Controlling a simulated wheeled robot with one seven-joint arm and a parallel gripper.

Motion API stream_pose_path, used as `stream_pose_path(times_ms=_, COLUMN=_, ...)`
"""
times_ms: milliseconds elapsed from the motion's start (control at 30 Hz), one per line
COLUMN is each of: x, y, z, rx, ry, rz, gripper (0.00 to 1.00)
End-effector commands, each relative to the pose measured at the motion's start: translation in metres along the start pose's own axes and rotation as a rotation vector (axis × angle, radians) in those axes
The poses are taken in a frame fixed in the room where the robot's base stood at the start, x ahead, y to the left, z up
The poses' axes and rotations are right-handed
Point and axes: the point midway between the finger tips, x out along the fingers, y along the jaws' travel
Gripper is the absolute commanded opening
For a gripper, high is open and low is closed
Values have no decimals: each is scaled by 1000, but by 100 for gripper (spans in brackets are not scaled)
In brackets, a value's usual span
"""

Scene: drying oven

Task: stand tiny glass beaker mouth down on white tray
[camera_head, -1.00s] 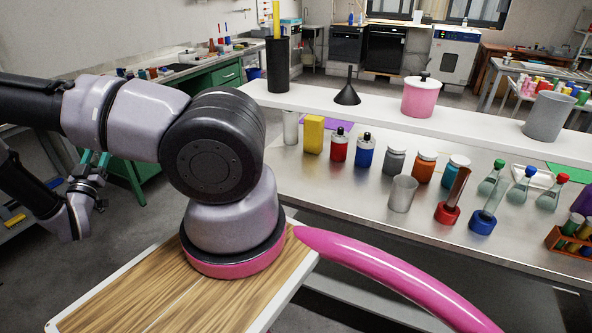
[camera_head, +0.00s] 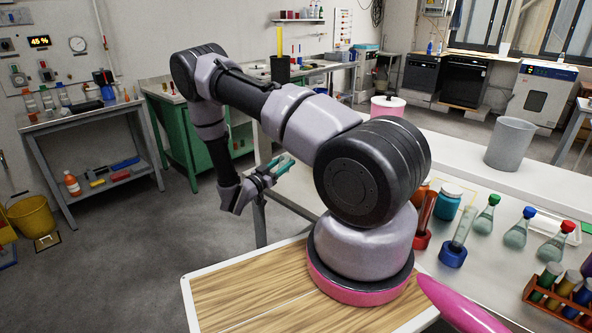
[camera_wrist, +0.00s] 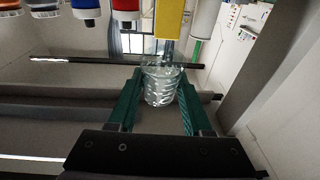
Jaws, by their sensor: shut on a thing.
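My gripper (camera_head: 281,165) hangs out in front of the bench's left end, over the floor. In the wrist view its green fingers (camera_wrist: 160,110) are shut on a tiny clear glass beaker (camera_wrist: 161,87), one finger on each side. The beaker's wider end appears to point away from the palm, but I cannot tell its tilt in the room. In the head view the beaker is too small to make out. A white tray-like piece (camera_head: 573,233) shows partly behind the flasks at the right; the flasks hide much of it.
The metal bench (camera_head: 480,268) holds stoppered flasks (camera_head: 516,235), a blue-based cylinder (camera_head: 453,252) and a tube rack (camera_head: 560,292). A raised white shelf (camera_head: 465,148) carries a grey cup (camera_head: 510,143). A green cabinet (camera_head: 180,143) stands behind my arm. Open floor lies left.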

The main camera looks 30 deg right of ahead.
Motion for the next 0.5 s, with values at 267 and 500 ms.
stream_pose_path(times_ms=267, x=12, y=13, z=21, rx=-4, ry=-58, rz=58, gripper=0)
stream_pose_path(times_ms=500, x=10, y=12, z=20, rx=-5, ry=-56, rz=55, gripper=0)
